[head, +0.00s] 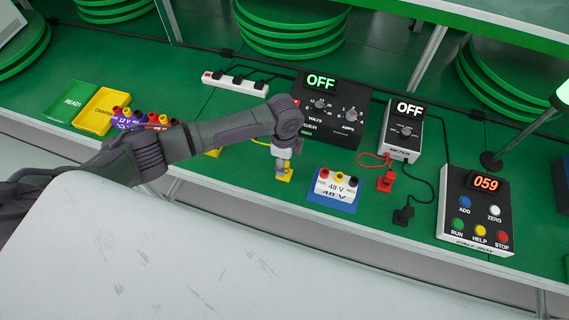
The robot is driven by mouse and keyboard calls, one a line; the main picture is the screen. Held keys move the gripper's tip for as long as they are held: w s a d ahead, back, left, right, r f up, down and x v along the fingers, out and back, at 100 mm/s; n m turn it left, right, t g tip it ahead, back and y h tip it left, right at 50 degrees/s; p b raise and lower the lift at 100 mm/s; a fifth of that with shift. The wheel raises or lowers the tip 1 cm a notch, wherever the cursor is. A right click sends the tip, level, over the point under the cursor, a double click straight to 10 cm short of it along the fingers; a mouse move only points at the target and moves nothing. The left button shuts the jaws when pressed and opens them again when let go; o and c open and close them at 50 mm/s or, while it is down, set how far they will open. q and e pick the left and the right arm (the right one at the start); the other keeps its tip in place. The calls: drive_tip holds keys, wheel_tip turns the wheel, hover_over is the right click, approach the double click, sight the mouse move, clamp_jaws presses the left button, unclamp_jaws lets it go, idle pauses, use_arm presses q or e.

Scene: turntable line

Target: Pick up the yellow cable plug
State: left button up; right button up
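The yellow cable plug (285,176) is on the green bench top in front of the dark charger box, partly hidden by my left gripper (283,166). A short piece of yellow cable (260,142) shows beside my arm. My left gripper points down right at the plug, its fingertips over or against it. The fingers are too small and covered to tell whether they are open or closed on it. My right gripper is out of view.
A 48 V battery pack (333,189) stands close right of the plug. The charger (332,109) is behind, with a meter (401,132), red plug (386,182), black plug (403,215) and button box (476,210) to the right. Yellow (100,108) and green trays (71,101) are left.

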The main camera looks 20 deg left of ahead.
use_arm(q)
clamp_jaws()
idle(0.4)
drive_tip(key=shift+r, duration=0.6)
wheel_tip(320, 180, up, 3)
drive_tip(key=shift+w+f+b, duration=0.1)
drive_tip(key=shift+f+b, duration=0.1)
drive_tip(key=shift+b, duration=0.45)
drive_tip(key=s+d+r+b, duration=0.2)
drive_tip(key=d+r, duration=0.5)
drive_tip(key=d, duration=0.4)
drive_tip(key=shift+s+d, duration=0.2)
drive_tip(key=shift+s, duration=0.3)
drive_tip(key=shift+r, duration=0.1)
